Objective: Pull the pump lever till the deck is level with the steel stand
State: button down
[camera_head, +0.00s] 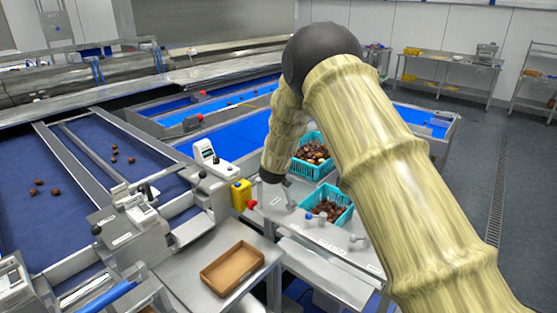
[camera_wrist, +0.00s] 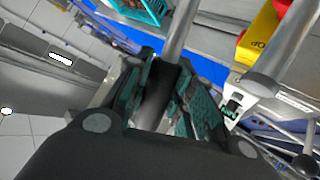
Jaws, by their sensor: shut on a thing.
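In the wrist view, my gripper (camera_wrist: 168,85) is closed around the dark grip of the pump lever (camera_wrist: 156,98). Its teal-padded fingers lie on both sides, and the lever's steel rod (camera_wrist: 181,32) runs up out of the frame. In the head view, my arm and its dark wrist hide the lever and most of the gripper. A grey metal surface, apparently the deck (camera_head: 277,208), lies beside the wrist and holds turquoise crates. A steel stand (camera_head: 203,262) with a brown tray is in front of it. I cannot tell their exact height difference.
Turquoise crates (camera_head: 343,193) hold dark dates. A yellow box (camera_head: 241,193) with a red button stands close to my wrist. The brown tray (camera_head: 232,268) is empty. Blue sorting belts (camera_head: 75,215) fill the left. Open floor (camera_head: 470,165) lies to the right.

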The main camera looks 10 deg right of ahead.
jog(key=shift+a+f+b, duration=0.1)
jog(key=shift+a+b, duration=0.05)
jog(key=shift+b, duration=0.15)
jog(key=shift+f+b, duration=0.1)
jog(key=shift+b, duration=0.35)
jog(key=shift+s+d+t+b, duration=0.2)
jog(key=shift+d+t+b, duration=0.1)
jog(key=shift+b, duration=0.25)
jog(key=s+b, duration=0.1)
jog(key=d+r+m+b, duration=0.1)
jog(key=b, duration=0.1)
jog(key=shift+s+d+t+y, duration=0.1)
jog(key=shift+s+t+y, duration=0.2)
jog(key=shift+s+t, duration=0.1)
jog(key=shift+s+d+r, duration=0.1)
jog(key=shift+d+r, duration=0.05)
jog(key=shift+r, duration=0.2)
